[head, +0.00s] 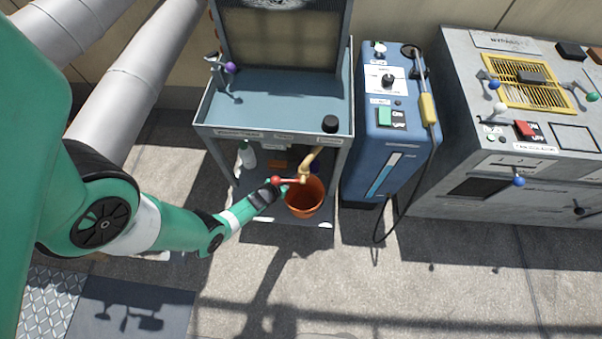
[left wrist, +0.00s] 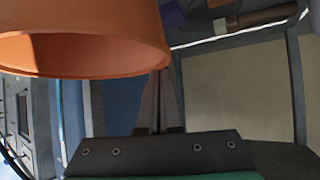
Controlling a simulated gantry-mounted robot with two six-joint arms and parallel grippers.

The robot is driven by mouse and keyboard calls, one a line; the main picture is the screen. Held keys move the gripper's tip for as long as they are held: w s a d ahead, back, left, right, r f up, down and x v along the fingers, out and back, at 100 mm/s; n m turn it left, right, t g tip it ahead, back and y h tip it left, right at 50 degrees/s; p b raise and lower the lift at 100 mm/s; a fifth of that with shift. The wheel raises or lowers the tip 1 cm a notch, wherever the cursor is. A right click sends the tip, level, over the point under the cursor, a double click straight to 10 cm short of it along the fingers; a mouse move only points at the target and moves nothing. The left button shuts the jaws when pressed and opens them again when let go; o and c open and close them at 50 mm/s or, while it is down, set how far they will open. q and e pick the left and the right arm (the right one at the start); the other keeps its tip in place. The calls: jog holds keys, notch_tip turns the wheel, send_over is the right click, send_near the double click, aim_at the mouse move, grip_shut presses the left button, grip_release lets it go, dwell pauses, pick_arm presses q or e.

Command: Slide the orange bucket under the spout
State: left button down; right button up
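The orange bucket (head: 305,200) stands upright on the low shelf of the blue-grey stand. The brass spout (head: 309,163) hangs over its back rim, and a lever with a red knob (head: 276,181) is beside it. My left gripper (head: 277,190) is low at the bucket's left side, close against it. In the left wrist view, the bucket (left wrist: 85,38) fills the upper left, and the left gripper's fingers (left wrist: 160,78) are together with their tips at its edge. I see no bucket wall between them; contact is hard to tell. My right gripper is not in view.
A white bottle (head: 247,155) stands on the shelf left of the bucket. The blue machine (head: 390,150) with a hanging black hose is to the right. The grey control cabinet (head: 470,195) stands further right. The concrete floor in front is clear.

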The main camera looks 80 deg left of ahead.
pick_arm(q)
jog(key=shift+s+f, duration=0.3)
jog(key=shift+d+r+p, duration=0.15)
jog(key=shift+r+p, duration=0.65)
jog(key=shift+d, duration=0.1)
jog(key=shift+d+r+p, duration=0.1)
jog(key=shift+r+p, duration=0.3)
jog(key=shift+p, duration=0.05)
jog(key=s+d+p, duration=0.2)
jog(key=s+d, duration=0.6)
jog(key=s, duration=0.1)
jog(key=shift+f, duration=0.15)
